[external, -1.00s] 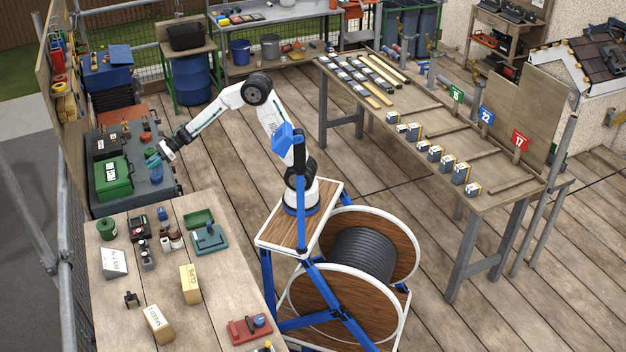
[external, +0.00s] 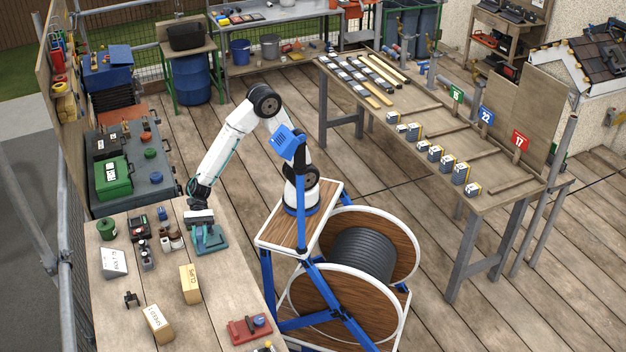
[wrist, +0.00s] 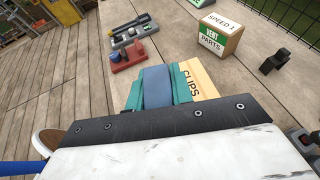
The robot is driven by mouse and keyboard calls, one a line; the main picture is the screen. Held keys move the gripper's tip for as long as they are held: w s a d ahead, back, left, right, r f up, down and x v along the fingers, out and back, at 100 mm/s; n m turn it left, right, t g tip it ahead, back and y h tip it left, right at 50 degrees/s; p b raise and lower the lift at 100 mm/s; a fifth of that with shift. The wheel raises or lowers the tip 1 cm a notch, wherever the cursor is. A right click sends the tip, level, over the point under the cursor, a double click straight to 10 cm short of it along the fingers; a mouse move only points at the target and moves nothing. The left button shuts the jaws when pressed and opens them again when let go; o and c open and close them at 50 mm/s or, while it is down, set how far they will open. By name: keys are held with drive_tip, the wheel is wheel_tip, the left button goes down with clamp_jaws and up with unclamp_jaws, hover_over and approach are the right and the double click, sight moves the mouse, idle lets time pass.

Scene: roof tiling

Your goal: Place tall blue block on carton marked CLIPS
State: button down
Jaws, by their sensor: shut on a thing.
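My gripper (wrist: 157,95) is shut on a tall blue block (wrist: 157,80), which shows between the teal fingers in the wrist view. The carton marked CLIPS (external: 190,284) is a tan box on the same bench, nearer the viewer and apart from my gripper. In the wrist view the carton (wrist: 205,80) lies beyond the fingers, partly hidden by them. Its visible top looks bare.
A VENT PARTS carton (external: 157,324) stands near the CLIPS carton. A white sloped box (external: 113,262), a small black item (external: 131,299) and several small bottles are to the left. Bare wood surrounds the CLIPS carton.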

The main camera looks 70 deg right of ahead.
drive_tip(key=s+d+n+g+h, duration=0.1)
drive_tip(key=s+n+g+h, duration=0.15)
drive_tip(key=s, duration=0.55)
hover_over(189, 280)
wheel_tip(189, 280, down, 2)
drive_tip(key=shift+s+f+n+g, duration=0.15)
drive_tip(key=shift+f+n+g, duration=0.1)
drive_tip(key=shift+f, duration=1.45)
drive_tip(key=shift+f, duration=0.2)
drive_tip(key=c, duration=1.2)
unclamp_jaws()
drive_tip(key=shift+c, duration=0.2)
drive_tip(key=shift+r, duration=0.15)
drive_tip(key=shift+w+d+r, duration=0.1)
drive_tip(key=shift+w+r, duration=0.05)
drive_tip(key=shift+w, duration=0.05)
drive_tip(key=v, duration=1.1)
drive_tip(key=shift+d, duration=0.2)
